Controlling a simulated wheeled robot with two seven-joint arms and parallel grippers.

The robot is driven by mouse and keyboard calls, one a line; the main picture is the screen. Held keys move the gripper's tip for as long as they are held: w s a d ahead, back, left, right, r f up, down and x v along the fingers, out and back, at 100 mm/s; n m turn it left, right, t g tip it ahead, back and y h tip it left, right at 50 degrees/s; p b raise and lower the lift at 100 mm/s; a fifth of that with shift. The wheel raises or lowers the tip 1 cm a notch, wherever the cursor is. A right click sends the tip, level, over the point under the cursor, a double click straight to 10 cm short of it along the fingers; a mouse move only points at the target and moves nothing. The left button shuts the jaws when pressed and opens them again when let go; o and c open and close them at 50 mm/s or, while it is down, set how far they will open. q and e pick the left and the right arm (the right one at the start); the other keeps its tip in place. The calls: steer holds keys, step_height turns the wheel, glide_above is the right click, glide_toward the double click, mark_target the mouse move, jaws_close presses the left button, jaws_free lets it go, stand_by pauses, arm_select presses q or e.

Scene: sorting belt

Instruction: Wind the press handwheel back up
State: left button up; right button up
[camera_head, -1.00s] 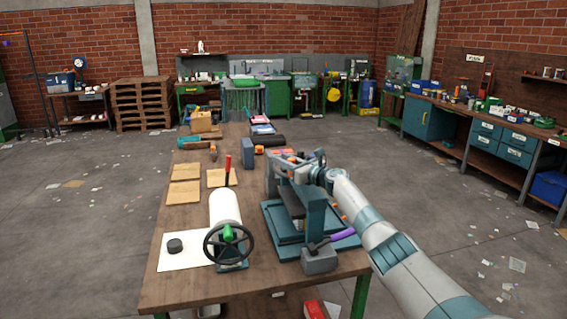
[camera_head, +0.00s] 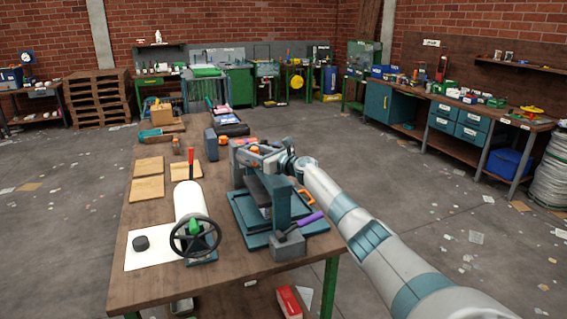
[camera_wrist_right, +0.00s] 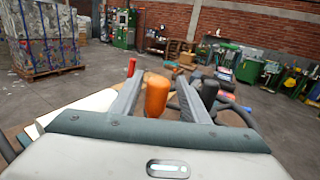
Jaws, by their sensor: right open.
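The teal press (camera_head: 283,207) stands on the right side of the wooden bench. My right gripper (camera_head: 246,152) is at its top, and my arm and gripper hide most of the upper part. In the right wrist view my right gripper (camera_wrist_right: 158,100) is open, one finger on each side of an orange knob (camera_wrist_right: 157,94). I cannot tell whether either finger touches it. A dark knob (camera_wrist_right: 209,92) stands just outside the right finger, and dark curved parts, perhaps the handwheel rim, show beside it. My left gripper is not in view.
A white cylinder (camera_head: 188,200) with a black spoked wheel (camera_head: 195,238) and green handle stands left of the press. A grey block (camera_head: 288,246) with a purple handle is at the press's front. A blue-grey block (camera_head: 211,143) stands behind. Wooden squares (camera_head: 147,189) lie at left.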

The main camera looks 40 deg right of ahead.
steer(key=shift+s, duration=0.55)
steer(key=s, duration=0.3)
steer(key=s+d, duration=0.1)
steer(key=s, duration=0.2)
steer(key=s+d+b, duration=0.1)
steer(key=s, duration=0.2)
steer(key=shift+s+f, duration=0.15)
steer(key=shift+s, duration=0.25)
steer(key=s, duration=0.2)
steer(key=s+b, duration=0.1)
steer(key=s, duration=0.1)
steer(key=shift+d, duration=0.4)
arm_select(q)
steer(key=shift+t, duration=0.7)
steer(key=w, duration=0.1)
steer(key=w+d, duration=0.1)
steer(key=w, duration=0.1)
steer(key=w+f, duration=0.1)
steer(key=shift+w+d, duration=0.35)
arm_select(e)
steer(key=shift+s, duration=0.2)
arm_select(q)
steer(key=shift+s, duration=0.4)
